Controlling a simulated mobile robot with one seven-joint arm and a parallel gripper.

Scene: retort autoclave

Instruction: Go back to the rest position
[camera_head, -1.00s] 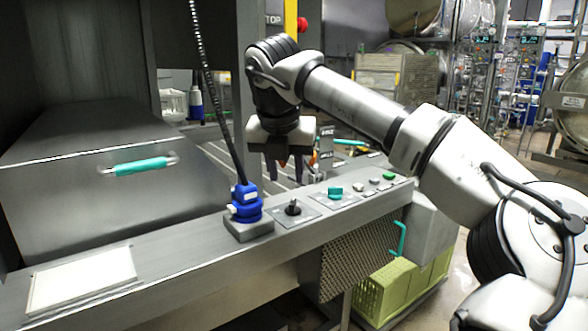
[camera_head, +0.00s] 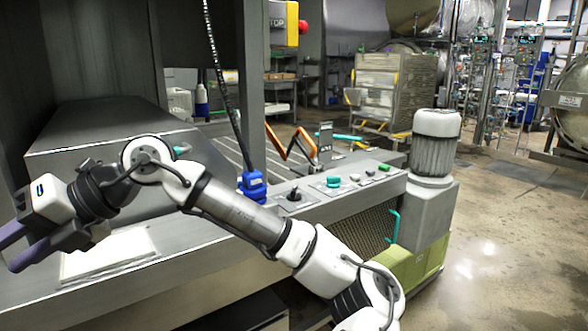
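My gripper (camera_head: 22,248) is at the far left of the head view, over the left end of the grey machine ledge. Its purple-grey fingers point left and stand apart, with nothing seen between them. My arm stretches from the bottom middle to the left, above the ledge, and covers part of the steel box and its turquoise handle (camera_head: 180,150).
The ledge carries a white plate (camera_head: 110,258), a blue connector (camera_head: 252,186) with a black hose, a black knob (camera_head: 294,195) and a turquoise knob (camera_head: 333,181). A motor (camera_head: 436,145) stands at the ledge's right end. An orange bent bar (camera_head: 290,143) lies behind. The floor at right is clear.

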